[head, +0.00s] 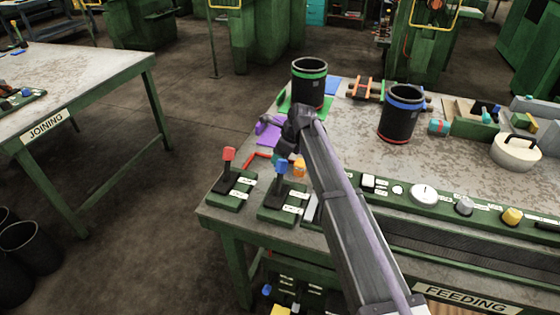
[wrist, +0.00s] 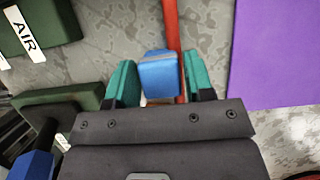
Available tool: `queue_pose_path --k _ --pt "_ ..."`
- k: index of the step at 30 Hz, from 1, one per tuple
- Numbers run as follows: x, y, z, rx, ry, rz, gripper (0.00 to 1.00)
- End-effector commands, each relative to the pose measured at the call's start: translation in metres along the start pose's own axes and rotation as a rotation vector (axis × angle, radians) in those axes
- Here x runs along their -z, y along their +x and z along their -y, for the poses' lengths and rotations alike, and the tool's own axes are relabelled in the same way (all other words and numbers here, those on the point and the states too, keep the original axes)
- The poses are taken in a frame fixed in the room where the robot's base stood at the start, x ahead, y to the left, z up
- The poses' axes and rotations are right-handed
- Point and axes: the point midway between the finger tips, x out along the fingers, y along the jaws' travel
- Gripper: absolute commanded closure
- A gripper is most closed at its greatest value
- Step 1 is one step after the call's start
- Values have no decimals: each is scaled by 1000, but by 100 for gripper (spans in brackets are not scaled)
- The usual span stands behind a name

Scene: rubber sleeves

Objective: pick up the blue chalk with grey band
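The blue chalk with grey band (wrist: 160,77) lies on the worn table in the wrist view, its grey band at the far end. My gripper (wrist: 160,82) has teal finger pads, one on each side of the chalk. The fingers are apart, with a narrow gap visible at the right pad; contact at the left pad is hard to tell. A red rod (wrist: 171,22) runs close behind the chalk and partly beside it. In the head view my gripper (head: 283,158) is low over the table's left part, and I cannot make out the chalk there.
A purple sheet (wrist: 273,55) lies right of the fingers. A green box labelled AIR (wrist: 50,25) and a blue-knobbed lever (wrist: 35,160) are at left. In the head view, a red-knobbed lever (head: 228,160) and two black cups (head: 309,88) (head: 398,120) stand nearby.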

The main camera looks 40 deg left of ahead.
Motion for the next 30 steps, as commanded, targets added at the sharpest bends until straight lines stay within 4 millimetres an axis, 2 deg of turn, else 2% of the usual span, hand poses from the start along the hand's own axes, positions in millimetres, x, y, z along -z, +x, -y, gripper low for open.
queue_pose_path --k 1,10,19,23,30 --pt "0 0 0 0 0 0 57" --pt "0 0 0 0 0 0 86" --pt "-2 -6 0 0 0 0 87" --pt "-11 -27 0 0 0 0 87" --pt "-34 -83 0 0 0 0 87"
